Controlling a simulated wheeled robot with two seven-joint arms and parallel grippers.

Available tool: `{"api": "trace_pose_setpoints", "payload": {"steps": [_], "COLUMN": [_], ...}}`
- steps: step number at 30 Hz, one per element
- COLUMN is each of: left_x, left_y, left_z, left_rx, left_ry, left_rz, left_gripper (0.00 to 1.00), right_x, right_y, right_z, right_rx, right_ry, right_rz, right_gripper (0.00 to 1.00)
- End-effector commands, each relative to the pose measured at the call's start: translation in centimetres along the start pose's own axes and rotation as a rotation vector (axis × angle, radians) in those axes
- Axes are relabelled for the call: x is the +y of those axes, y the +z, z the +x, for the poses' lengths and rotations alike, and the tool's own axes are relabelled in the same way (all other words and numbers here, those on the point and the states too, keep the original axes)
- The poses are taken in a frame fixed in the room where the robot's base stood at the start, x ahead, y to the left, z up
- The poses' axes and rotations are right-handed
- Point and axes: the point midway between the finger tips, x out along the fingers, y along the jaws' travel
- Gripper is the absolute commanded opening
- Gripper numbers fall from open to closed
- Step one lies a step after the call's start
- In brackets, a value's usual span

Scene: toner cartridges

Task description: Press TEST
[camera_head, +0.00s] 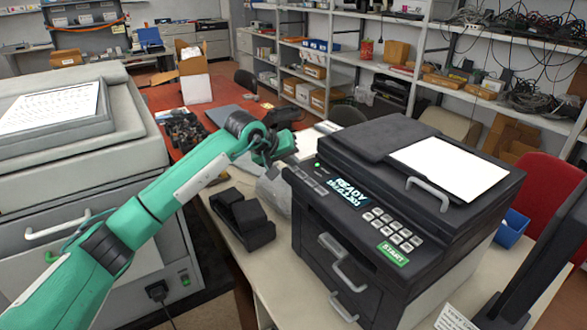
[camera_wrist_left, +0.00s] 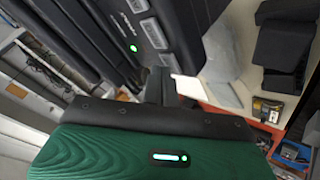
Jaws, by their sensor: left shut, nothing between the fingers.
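The black printer (camera_head: 410,190) stands on the table at the centre right. Its front panel has a lit screen reading READY (camera_head: 347,192), a keypad, a green START button (camera_head: 393,254) and a small green light (camera_head: 317,165). Several grey buttons (camera_head: 306,179) sit left of the screen; their labels are too small to read. My left gripper (camera_head: 268,156) is shut and empty by the panel's left end. In the left wrist view its fingers (camera_wrist_left: 159,84) are beside the panel, near a grey button (camera_wrist_left: 153,32) and the green light (camera_wrist_left: 133,48). Contact cannot be told.
A black stand-like object (camera_head: 242,217) is on the table left of the printer. A large grey machine (camera_head: 95,180) stands at left. A blue bin (camera_head: 511,228) and a red chair (camera_head: 550,195) are at right. Shelves line the back.

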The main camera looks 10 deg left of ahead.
Motion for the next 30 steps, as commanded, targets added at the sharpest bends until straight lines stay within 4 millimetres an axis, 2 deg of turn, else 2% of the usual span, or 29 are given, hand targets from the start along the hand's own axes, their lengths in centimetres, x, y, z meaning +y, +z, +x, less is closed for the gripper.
{"api": "trace_pose_setpoints", "payload": {"steps": [20,30], "left_x": [-0.23,0.42], "left_y": [0.23,-0.49], "left_z": [0.31,-0.60], "left_rx": [-0.001,0.002], "left_ry": [-0.001,-0.001], "left_rz": [0.000,0.000], "left_gripper": [0.00,0.00], "right_x": [0.00,0.00], "right_y": [0.06,0.05], "right_z": [0.51,0.42], "right_rx": [0.000,0.000], "right_ry": [0.000,0.000], "right_rz": [0.000,0.000], "right_gripper": [0.00,0.00]}}
